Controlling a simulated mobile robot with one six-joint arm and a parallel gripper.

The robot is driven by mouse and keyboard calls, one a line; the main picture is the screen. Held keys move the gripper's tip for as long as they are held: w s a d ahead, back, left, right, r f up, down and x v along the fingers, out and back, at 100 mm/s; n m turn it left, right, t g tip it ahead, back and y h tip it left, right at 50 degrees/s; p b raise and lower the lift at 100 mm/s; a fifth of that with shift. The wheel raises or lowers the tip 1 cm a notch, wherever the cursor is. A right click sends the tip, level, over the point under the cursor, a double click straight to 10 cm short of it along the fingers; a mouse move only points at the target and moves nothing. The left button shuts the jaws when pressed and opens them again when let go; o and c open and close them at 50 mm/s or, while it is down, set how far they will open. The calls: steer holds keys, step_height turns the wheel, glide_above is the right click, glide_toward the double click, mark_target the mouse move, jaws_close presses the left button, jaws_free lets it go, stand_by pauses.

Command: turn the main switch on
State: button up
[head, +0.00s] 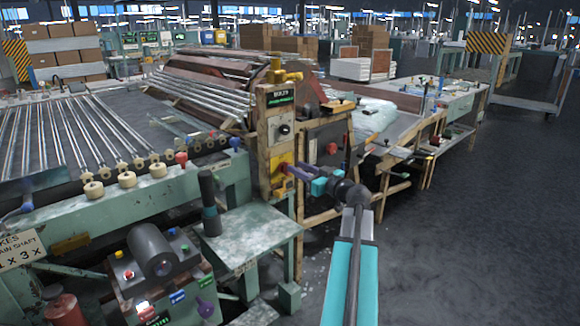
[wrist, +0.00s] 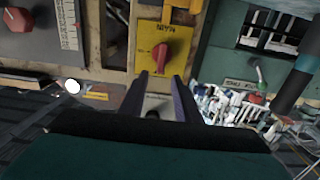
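The main switch is a red knob (wrist: 160,57) on a yellow plate (wrist: 148,37) marked MAIN, which appears upside down in the wrist view. In the head view the yellow plate (head: 279,181) is on the front of a tan control post, and the knob there is largely hidden by my fingers. My gripper (head: 289,168) reaches the post from the right. In the wrist view my gripper (wrist: 160,76) is open, with its two purple fingers apart and nothing between them. The fingertips are just short of the knob, one towards each side. I cannot tell whether they touch the plate.
A red knob (wrist: 24,19) on a grey panel is at left in the wrist view. A green table (head: 240,235) stands left of my arm. Dark floor (head: 460,240) is open at right.

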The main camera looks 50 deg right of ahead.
mark_target(285, 168)
steer(key=shift+w+d, duration=0.2)
steer(key=shift+w, duration=2.05)
